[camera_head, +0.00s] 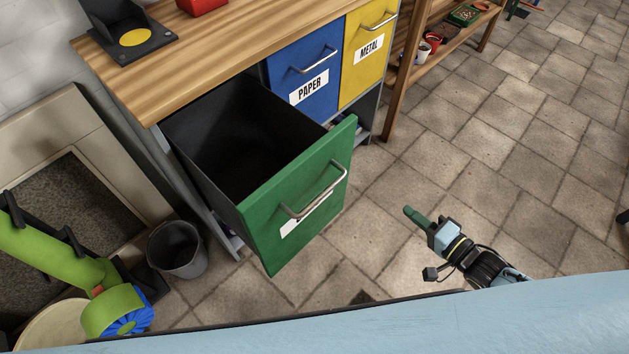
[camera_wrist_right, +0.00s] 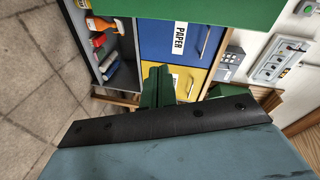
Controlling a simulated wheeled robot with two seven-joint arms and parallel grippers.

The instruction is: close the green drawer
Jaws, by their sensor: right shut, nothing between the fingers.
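The green drawer (camera_head: 300,205) is pulled far out of the workbench in the head view. Its dark inside looks empty, and its front has a metal bar handle (camera_head: 318,192) above a white label that is partly hidden by the handle. My right gripper (camera_head: 412,213) is to the right of the drawer front, apart from it, with its green fingers shut and empty. In the right wrist view the shut fingers (camera_wrist_right: 158,85) point toward the cabinet, and a green panel (camera_wrist_right: 215,12), likely the drawer front, crosses the top. My left gripper is not in view.
A blue PAPER drawer (camera_head: 303,68) and a yellow METAL drawer (camera_head: 367,48) are shut under the wooden worktop (camera_head: 150,75). A dark bin (camera_head: 177,249) stands on the floor left of the green drawer. A wooden shelf (camera_head: 440,60) stands behind.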

